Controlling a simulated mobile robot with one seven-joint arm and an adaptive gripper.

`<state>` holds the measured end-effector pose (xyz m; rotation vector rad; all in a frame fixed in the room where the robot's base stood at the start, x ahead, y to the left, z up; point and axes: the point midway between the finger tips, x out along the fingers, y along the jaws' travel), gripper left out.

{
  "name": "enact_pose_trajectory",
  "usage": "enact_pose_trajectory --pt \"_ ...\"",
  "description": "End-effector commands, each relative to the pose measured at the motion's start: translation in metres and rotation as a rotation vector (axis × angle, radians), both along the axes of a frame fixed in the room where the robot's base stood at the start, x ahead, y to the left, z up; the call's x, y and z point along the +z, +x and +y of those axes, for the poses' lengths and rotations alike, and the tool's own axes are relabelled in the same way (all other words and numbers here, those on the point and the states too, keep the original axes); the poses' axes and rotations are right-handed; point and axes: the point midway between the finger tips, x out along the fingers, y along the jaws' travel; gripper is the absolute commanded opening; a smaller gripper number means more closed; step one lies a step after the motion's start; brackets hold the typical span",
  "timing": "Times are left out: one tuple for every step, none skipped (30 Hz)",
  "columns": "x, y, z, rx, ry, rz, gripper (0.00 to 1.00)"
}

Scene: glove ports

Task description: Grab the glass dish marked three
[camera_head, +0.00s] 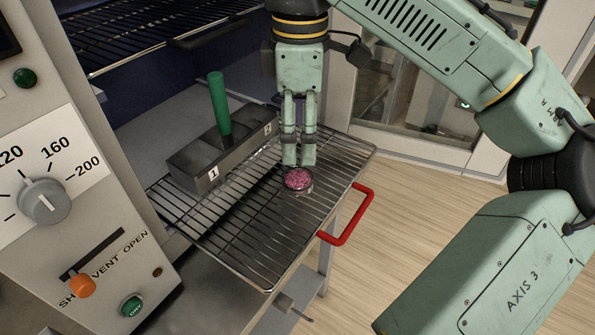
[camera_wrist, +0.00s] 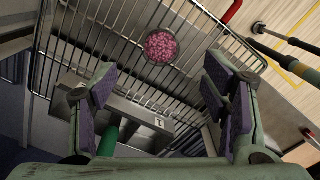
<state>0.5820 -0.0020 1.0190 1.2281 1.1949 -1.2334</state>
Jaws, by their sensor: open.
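A small round glass dish (camera_head: 298,179) with pink, speckled contents sits on the wire shelf (camera_head: 262,262). No number can be read on it in either view. My gripper (camera_head: 299,164) points down from above, close to the dish and slightly behind it in the head view. In the wrist view the dish (camera_wrist: 161,46) lies beyond the gap between the fingertips (camera_wrist: 160,84). The fingers are apart with nothing between them, and the dish appears clear of both.
A grey metal holder (camera_head: 215,160) with a green upright handle (camera_head: 219,105) and labels 1 and 2 stands left of the dish on the shelf. A red handle (camera_head: 346,217) is at the shelf's front. The oven control panel (camera_head: 60,190) is at left.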

Motion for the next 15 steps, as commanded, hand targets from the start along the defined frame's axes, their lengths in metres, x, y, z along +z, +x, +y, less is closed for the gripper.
enact_pose_trajectory --pt "-0.011 -0.001 0.001 0.005 0.003 0.003 0.68" --pt "-0.016 0.000 0.001 0.004 0.003 0.002 0.68" --pt "-0.021 0.000 0.001 0.004 0.003 0.002 0.68" --pt "-0.025 0.000 0.001 0.004 0.003 0.002 0.68" --pt "-0.028 0.000 0.001 0.004 0.003 0.001 0.68" --pt "-0.032 0.000 0.001 0.003 0.003 0.000 0.68" --pt "-0.034 0.000 0.001 0.003 0.003 0.000 0.68" --pt "-0.035 0.000 0.001 0.003 0.003 -0.001 0.68" --pt "-0.037 0.000 0.001 0.003 0.003 0.000 0.68" --pt "-0.039 0.000 0.002 0.004 0.003 0.000 0.68" --pt "-0.042 0.000 0.002 0.004 0.003 0.000 0.68" --pt "-0.047 0.000 0.002 0.004 0.004 0.001 0.68" --pt "-0.052 -0.001 0.003 0.005 0.004 0.001 0.68" --pt "-0.056 -0.001 0.003 0.005 0.004 0.002 0.68" --pt "-0.062 -0.001 0.004 0.004 0.005 0.001 0.68"
